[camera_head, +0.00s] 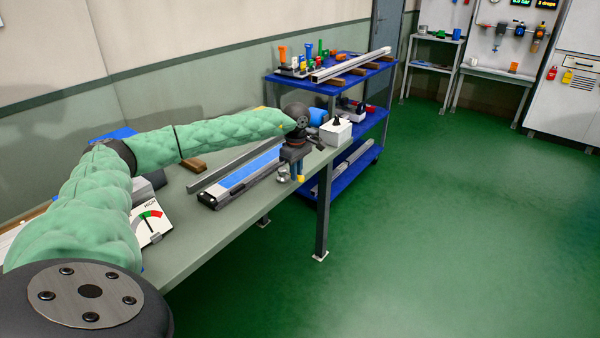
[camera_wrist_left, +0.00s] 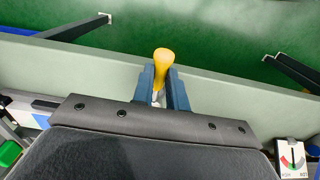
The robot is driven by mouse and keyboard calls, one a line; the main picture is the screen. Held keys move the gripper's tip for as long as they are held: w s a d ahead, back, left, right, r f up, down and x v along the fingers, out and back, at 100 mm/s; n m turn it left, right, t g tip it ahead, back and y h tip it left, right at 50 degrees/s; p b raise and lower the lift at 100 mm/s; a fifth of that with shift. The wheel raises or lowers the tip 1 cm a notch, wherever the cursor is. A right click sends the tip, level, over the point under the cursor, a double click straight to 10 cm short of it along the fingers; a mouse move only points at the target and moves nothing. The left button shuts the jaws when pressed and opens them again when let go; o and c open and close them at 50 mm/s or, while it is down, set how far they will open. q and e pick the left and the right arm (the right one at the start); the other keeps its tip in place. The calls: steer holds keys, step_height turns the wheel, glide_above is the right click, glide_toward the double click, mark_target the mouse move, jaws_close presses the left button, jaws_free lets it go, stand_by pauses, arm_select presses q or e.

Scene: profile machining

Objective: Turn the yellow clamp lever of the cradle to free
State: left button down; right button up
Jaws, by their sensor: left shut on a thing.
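The yellow clamp lever (camera_wrist_left: 161,62) stands between the two blue fingers of my left gripper (camera_wrist_left: 163,90) in the left wrist view, and the fingers are shut on it. In the head view my left gripper (camera_head: 295,173) is at the right end of the cradle (camera_head: 240,182), near the table's front edge. A small part of the yellow lever (camera_head: 301,178) shows there beside the fingertips. The cradle has a blue bed and dark ends. The lever's base is hidden by the gripper. My right gripper is not in view.
The grey-green table (camera_head: 225,225) ends just beside the gripper. A white box (camera_head: 336,131) stands at its far end. A blue cart (camera_head: 330,88) with profiles and tools is behind. A gauge card (camera_head: 153,222) stands nearer on the table. The green floor at right is clear.

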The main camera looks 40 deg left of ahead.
arm_select(q)
steer(key=c, duration=1.4)
jaws_free()
steer(key=shift+r, duration=0.65)
step_height(320, 180, up, 7)
steer(key=shift+f+b, duration=0.2)
steer(key=shift+b, duration=0.4)
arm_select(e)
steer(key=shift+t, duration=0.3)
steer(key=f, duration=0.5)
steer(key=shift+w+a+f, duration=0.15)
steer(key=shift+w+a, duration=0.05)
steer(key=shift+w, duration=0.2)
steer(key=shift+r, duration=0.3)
